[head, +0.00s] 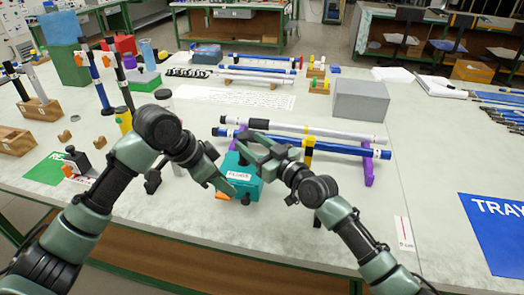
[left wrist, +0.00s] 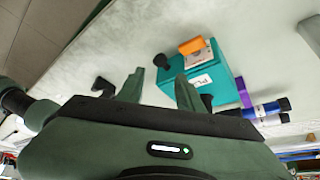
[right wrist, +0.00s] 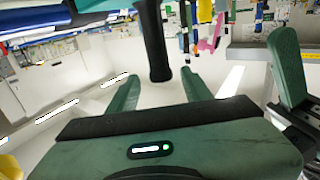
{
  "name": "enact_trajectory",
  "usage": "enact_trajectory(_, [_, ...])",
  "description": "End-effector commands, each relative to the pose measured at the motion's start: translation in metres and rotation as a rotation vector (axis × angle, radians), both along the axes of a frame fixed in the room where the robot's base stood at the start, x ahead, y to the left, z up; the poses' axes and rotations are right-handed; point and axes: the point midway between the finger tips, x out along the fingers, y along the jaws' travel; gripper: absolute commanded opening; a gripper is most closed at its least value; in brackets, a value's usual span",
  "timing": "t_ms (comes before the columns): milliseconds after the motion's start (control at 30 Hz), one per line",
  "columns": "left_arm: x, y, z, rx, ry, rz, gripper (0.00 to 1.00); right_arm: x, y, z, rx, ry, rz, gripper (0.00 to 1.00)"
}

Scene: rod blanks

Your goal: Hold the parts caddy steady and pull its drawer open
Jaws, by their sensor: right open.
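The parts caddy is a teal box (head: 243,180) with a white label and an orange part (head: 222,196) on its near side. The left wrist view shows the caddy (left wrist: 218,78) with its orange part (left wrist: 192,46) and a dark knob (left wrist: 160,61). My left gripper (head: 226,178) is at the caddy's left; its fingers (left wrist: 160,88) are apart with nothing between them, short of the knob. My right gripper (head: 250,150) is above the caddy's far side, fingers apart (right wrist: 160,88). A dark post (right wrist: 153,42) reaches toward the gap between them; contact cannot be told.
A grey box (head: 360,101) stands at the back right. A blue tray mat (head: 495,235) lies at the right. The table front right of the caddy is mostly clear.

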Motion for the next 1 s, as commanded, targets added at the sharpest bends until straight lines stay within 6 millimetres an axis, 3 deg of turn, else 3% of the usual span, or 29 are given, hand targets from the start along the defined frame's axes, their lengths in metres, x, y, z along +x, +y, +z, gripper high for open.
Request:
enact_trajectory(167, [0.000, 0.000, 0.000, 0.000, 0.000, 0.000, 0.36, 0.011, 0.008, 0.000, -0.001, -0.001, 0.000, 0.50])
enact_trajectory(433, [0.000, 0.000, 0.000, 0.000, 0.000, 0.000, 0.36, 0.011, 0.009, 0.000, 0.000, 0.000, 0.001, 0.50])
enact_trajectory(467, [0.000, 0.000, 0.000, 0.000, 0.000, 0.000, 0.36, 0.012, 0.009, 0.000, 0.000, 0.000, 0.000, 0.47])
enact_trajectory(633, [0.000, 0.000, 0.000, 0.000, 0.000, 0.000, 0.36, 0.011, 0.009, 0.000, 0.000, 0.000, 0.000, 0.00])
enact_trajectory(733, [0.000, 0.000, 0.000, 0.000, 0.000, 0.000, 0.36, 0.011, 0.009, 0.000, 0.000, 0.000, 0.000, 0.00])
enact_trajectory(800, [0.000, 0.000, 0.000, 0.000, 0.000, 0.001, 0.45, 0.011, 0.009, 0.000, 0.000, 0.000, 0.000, 0.00])
enact_trajectory(867, [-0.001, -0.001, -0.003, -0.004, -0.001, 0.008, 0.45, 0.011, 0.009, 0.000, 0.000, 0.000, 0.000, 0.00])
enact_trajectory(1000, [-0.004, -0.007, -0.024, -0.037, -0.020, 0.084, 0.45, 0.011, 0.009, 0.000, 0.000, 0.000, 0.000, 0.00])
